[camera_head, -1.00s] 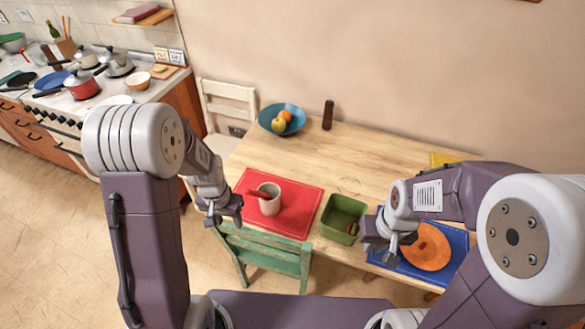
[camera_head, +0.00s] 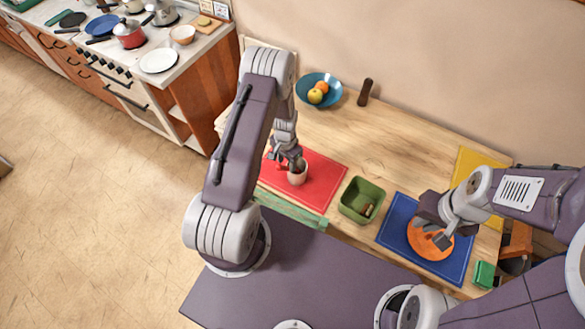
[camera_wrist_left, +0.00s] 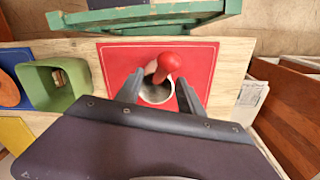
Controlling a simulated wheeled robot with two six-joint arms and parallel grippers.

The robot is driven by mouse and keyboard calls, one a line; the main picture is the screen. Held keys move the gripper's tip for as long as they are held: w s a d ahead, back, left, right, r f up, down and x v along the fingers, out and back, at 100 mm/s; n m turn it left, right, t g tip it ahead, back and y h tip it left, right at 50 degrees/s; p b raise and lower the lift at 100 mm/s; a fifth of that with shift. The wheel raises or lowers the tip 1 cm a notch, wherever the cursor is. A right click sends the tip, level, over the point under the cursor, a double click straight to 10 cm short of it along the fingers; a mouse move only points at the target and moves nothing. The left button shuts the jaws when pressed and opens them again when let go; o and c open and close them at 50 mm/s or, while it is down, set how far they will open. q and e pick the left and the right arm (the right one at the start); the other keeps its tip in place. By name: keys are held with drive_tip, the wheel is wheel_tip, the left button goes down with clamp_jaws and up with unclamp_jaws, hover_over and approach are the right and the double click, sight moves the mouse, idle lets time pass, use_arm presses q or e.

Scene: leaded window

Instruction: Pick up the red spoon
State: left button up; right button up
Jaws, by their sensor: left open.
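The red spoon (camera_wrist_left: 169,62) stands tilted in a pale cup (camera_wrist_left: 155,92), its rounded red end sticking out over the rim in the left wrist view. The cup (camera_head: 297,177) stands on a red mat (camera_head: 321,190). My left gripper (camera_head: 287,160) is at the cup, open. In the left wrist view its two fingers (camera_wrist_left: 159,88) are on either side of the cup and spoon, with nothing gripped. In the head view the gripper largely hides the spoon. My right gripper (camera_head: 436,235) is above the orange plate (camera_head: 430,248) and looks open and empty.
A green bin (camera_head: 362,199) stands right of the red mat, and a blue mat (camera_head: 398,222) lies beyond it. A green chair (camera_head: 290,209) is at the table's near edge. A fruit bowl (camera_head: 318,91) and dark pepper mill (camera_head: 365,92) are at the back.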

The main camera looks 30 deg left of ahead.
sight(287, 168)
use_arm(q)
wheel_tip(287, 168, down, 4)
drive_tip(key=shift+f+p, duration=0.15)
drive_tip(key=shift+p, duration=1.1)
drive_tip(key=shift+w+a+f, duration=0.1)
drive_tip(key=shift+f, duration=0.3)
clamp_jaws()
drive_tip(key=shift+r, duration=0.1)
